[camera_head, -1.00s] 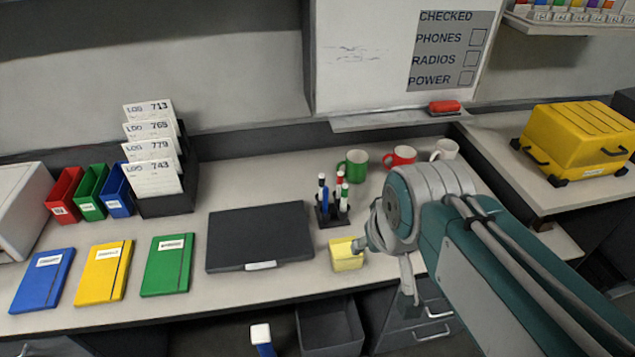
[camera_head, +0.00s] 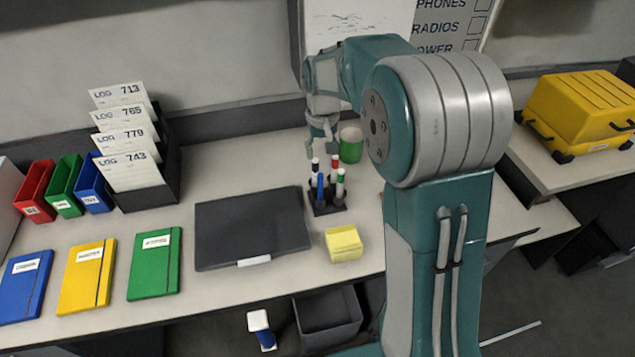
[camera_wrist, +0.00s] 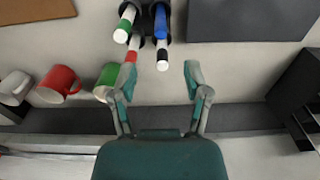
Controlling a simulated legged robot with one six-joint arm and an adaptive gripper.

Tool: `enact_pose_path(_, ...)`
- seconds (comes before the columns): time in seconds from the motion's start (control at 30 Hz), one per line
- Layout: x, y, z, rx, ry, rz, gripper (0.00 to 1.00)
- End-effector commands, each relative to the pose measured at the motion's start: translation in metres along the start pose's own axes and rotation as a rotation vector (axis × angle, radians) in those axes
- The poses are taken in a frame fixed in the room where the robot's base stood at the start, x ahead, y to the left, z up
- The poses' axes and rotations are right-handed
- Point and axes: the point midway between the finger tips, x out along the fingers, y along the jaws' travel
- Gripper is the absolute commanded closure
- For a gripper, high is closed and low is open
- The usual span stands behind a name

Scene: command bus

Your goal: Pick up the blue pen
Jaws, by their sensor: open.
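The blue pen (camera_head: 320,187) stands upright in a small black pen holder (camera_head: 328,209) on the desk, among black, red and green marker pens. My gripper (camera_head: 323,148) is above and behind the holder, pointing down. In the wrist view my gripper (camera_wrist: 158,78) has its fingers spread and empty. The black pen (camera_wrist: 162,62) and red pen (camera_wrist: 130,56) lie closer to the fingertips than the blue one.
A green mug (camera_head: 351,146) stands just behind the holder; the wrist view also shows a red mug (camera_wrist: 58,84) and a white mug (camera_wrist: 15,88). A closed dark laptop (camera_head: 252,228) lies left of the holder, a yellow note block (camera_head: 344,244) in front. The wall is close behind.

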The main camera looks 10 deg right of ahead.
Motion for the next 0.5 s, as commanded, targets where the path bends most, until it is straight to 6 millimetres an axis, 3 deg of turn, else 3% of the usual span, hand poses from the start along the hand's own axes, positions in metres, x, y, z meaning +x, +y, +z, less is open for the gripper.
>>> enact_pose_path(0.27,0.023,0.0,-0.011,0.0,-0.026,0.0,0.38)
enact_pose_path(0.5,0.061,0.0,-0.009,0.0,-0.027,0.0,0.38)
